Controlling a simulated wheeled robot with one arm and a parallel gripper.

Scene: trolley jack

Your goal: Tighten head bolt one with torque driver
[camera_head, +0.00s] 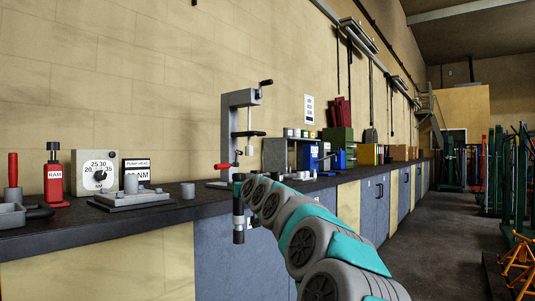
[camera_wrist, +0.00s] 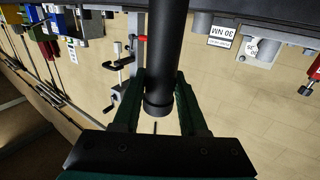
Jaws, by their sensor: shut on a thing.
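My gripper (camera_head: 238,187) is shut on a dark cylindrical tool, apparently the torque driver (camera_head: 238,225). The driver hangs upright in front of the bench edge, its lower end below the bench top. In the wrist view the black driver shaft (camera_wrist: 166,50) runs between the two green fingers of my gripper (camera_wrist: 160,100). The grey pump head (camera_head: 138,198) sits on the bench to the left of my gripper, apart from it, with a short grey cylinder on top. Head bolt one cannot be picked out. A sign (camera_head: 136,170) reading PUMP HEAD and NM stands behind the pump head.
A dial box (camera_head: 95,172), a red RAM bottle (camera_head: 53,175) and a red-handled tool (camera_head: 12,172) stand at the left. A tall grey press (camera_head: 228,135) stands behind my gripper. The aisle floor (camera_head: 440,230) is clear.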

